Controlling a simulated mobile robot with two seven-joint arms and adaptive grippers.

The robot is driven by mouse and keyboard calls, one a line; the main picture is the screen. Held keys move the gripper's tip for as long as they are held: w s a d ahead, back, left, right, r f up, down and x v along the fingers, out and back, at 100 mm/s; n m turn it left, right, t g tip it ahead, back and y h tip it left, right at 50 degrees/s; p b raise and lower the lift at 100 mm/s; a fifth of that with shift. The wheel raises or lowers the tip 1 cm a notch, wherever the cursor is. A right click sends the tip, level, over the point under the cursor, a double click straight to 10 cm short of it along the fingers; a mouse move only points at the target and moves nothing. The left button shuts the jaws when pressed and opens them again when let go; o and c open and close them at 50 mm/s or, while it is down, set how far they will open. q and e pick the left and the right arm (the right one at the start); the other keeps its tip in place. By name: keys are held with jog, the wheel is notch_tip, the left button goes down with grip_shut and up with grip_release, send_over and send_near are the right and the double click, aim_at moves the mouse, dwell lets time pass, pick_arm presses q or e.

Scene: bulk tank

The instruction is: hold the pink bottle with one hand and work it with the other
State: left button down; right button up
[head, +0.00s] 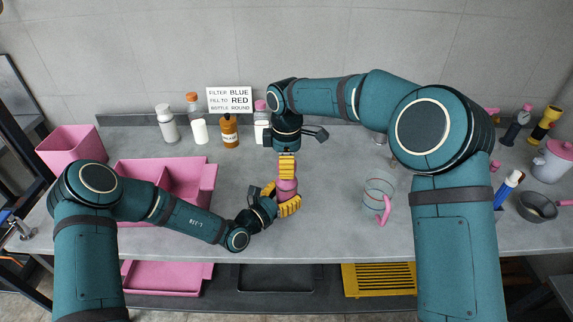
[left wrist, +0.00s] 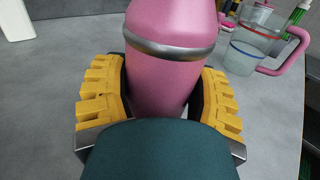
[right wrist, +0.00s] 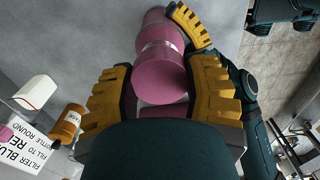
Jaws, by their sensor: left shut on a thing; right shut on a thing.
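The pink bottle (head: 287,186) is held above the grey worktop, between my two grippers. My left gripper (head: 279,198) is shut around its lower body. In the left wrist view the bottle (left wrist: 165,85) sits between the yellow fingers and shows a grey band. My right gripper (head: 287,165) comes down from above and is shut on the bottle's upper end. In the right wrist view the bottle (right wrist: 160,55) runs away from the yellow fingers toward my left gripper's finger (right wrist: 188,25). The held top end is partly hidden by the right gripper.
A pink divided tray (head: 210,190) and a pink bin (head: 72,148) stand at left. A clear jug with pink handle (head: 384,212) stands right of the grippers. Bottles, including an amber one (head: 229,132), and a sign (head: 230,100) line the back. A pan (head: 537,207) is far right.

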jog(key=shift+r, duration=2)
pick_arm(q)
jog(key=shift+c, duration=0.2)
grip_release()
jog(key=shift+a, duration=0.1)
